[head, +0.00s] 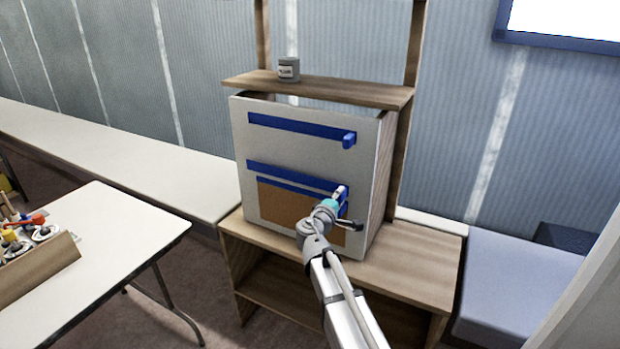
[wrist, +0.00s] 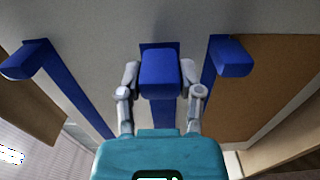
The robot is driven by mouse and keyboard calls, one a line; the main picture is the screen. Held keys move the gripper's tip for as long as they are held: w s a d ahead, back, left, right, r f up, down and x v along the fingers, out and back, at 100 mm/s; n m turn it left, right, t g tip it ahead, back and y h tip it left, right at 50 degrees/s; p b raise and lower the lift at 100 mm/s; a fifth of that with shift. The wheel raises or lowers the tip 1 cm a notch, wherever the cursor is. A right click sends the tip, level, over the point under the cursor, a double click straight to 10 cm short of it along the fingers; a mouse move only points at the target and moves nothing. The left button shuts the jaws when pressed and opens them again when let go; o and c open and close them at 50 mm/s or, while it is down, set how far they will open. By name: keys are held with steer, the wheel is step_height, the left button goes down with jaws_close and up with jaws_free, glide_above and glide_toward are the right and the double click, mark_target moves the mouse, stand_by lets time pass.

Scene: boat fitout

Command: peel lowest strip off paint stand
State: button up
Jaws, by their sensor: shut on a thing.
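The paint stand (head: 300,141) is a pale upright board with three blue strips across it, each with a tab at its right end. The top strip (head: 290,124) is well above the other two. My gripper (head: 340,191) is at the right end of the middle strip (head: 285,174). In the wrist view my gripper (wrist: 160,78) is shut on the middle tab (wrist: 160,66). The lowest strip (head: 285,186) borders a brown patch; its tab (wrist: 232,58) is free, right of my fingers. The top strip's tab (wrist: 28,60) is at left. All strips look attached.
The stand is on a wooden bench (head: 425,262), below a shelf holding a small grey can (head: 289,70). A white table (head: 110,232) with a wooden box of supplies (head: 45,265) is at left. A grey cushioned seat (head: 510,285) is at right.

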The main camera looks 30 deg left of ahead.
steer(key=s, duration=0.7)
steer(key=shift+s+d, duration=0.35)
steer(key=shift+d, duration=0.1)
